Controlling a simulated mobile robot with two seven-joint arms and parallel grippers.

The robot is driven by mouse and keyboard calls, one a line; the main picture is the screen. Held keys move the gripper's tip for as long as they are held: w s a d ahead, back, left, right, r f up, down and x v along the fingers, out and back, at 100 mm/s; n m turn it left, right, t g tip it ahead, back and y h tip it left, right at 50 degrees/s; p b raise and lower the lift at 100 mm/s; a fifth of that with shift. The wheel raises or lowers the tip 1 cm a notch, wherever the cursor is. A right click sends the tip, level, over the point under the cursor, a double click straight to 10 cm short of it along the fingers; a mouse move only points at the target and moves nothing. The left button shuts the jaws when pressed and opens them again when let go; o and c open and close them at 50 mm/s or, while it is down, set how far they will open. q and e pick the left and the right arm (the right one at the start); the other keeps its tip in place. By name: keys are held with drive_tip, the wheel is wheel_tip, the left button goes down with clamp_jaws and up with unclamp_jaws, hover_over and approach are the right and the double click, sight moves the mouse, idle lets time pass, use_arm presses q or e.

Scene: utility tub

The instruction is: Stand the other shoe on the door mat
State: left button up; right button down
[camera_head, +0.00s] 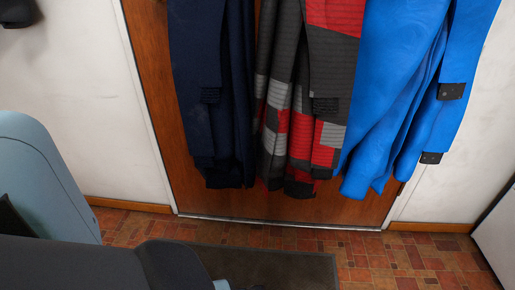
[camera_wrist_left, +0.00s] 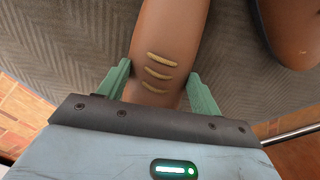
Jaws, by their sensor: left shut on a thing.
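A brown shoe (camera_wrist_left: 172,28) with tan laces is between the green fingers of my left gripper (camera_wrist_left: 158,76) in the left wrist view, and the gripper is shut on it. The shoe is over the grey door mat (camera_wrist_left: 60,60); I cannot tell whether its sole touches. A second brown shoe (camera_wrist_left: 290,30) is at the upper right of that view, apart from the held one, over the mat. In the head view the dark mat (camera_head: 285,268) lies before the door; my arm hides part of it and both shoes. My right gripper is not in view.
A wooden door (camera_head: 150,60) stands behind the mat. A navy garment (camera_head: 210,90), a red and grey one (camera_head: 310,110) and a blue one (camera_head: 400,90) hang before it. Red tiled floor (camera_head: 410,262) is clear right of the mat. A white panel (camera_head: 500,240) stands at the right edge.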

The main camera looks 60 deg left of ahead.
use_arm(q)
drive_tip(key=o, duration=1.4)
drive_tip(key=shift+f, duration=0.1)
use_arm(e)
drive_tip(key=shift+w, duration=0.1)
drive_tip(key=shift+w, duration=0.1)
use_arm(q)
drive_tip(key=shift+r+p, duration=0.3)
drive_tip(key=shift+r, duration=0.15)
wheel_tip(320, 180, up, 11)
drive_tip(key=p, duration=0.6)
drive_tip(key=shift+r+p, duration=0.15)
drive_tip(key=shift+p, duration=0.15)
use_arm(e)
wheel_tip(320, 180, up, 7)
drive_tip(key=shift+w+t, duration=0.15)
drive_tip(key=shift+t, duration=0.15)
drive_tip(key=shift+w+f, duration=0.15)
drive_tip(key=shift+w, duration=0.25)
